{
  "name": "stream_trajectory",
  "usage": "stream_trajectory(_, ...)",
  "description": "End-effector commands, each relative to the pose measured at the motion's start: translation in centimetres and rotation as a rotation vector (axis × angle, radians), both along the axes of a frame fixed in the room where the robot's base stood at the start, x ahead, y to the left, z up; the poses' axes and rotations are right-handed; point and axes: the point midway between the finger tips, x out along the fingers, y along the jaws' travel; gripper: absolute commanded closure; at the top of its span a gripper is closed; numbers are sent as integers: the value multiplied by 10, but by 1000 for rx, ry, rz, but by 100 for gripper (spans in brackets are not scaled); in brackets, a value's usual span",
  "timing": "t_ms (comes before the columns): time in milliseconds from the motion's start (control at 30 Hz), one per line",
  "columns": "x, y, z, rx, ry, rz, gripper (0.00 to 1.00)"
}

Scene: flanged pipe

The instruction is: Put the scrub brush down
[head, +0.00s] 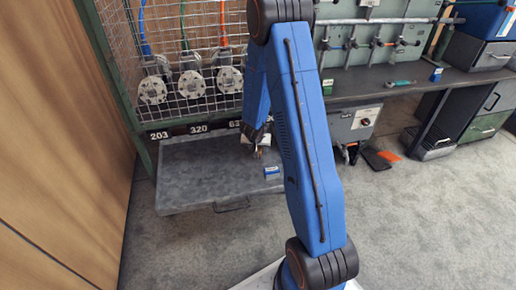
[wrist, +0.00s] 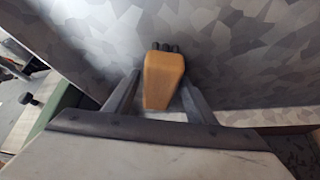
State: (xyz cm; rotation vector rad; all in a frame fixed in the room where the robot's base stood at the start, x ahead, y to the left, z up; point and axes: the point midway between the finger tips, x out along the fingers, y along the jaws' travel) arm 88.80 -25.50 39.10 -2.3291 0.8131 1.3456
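The scrub brush (wrist: 163,80) shows in the wrist view as a tan wooden block with dark bristle tufts at its far end. It sits between the two fingers of my gripper (wrist: 162,82), which is shut on it. In the head view my gripper (head: 257,150) hangs over the right part of a grey metal bench top (head: 195,178), partly hidden by my blue arm. The brush is too small to make out clearly there. A mottled grey surface lies beyond the brush in the wrist view; I cannot tell whether the brush touches it.
A small blue box (head: 272,172) stands at the bench's right edge. A wire mesh cage with flanged pipes (head: 153,90) and number labels stands behind it. A dark workbench (head: 350,88) is at the back right. The bench's left and middle are clear.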

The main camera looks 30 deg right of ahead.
Motion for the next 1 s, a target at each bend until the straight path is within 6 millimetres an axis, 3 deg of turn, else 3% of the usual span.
stream_trajectory(367, -4, 3, 11, 1, 0, -1, 47)
stream_trajectory(1000, -38, 30, 86, 1, -1, -1, 47)
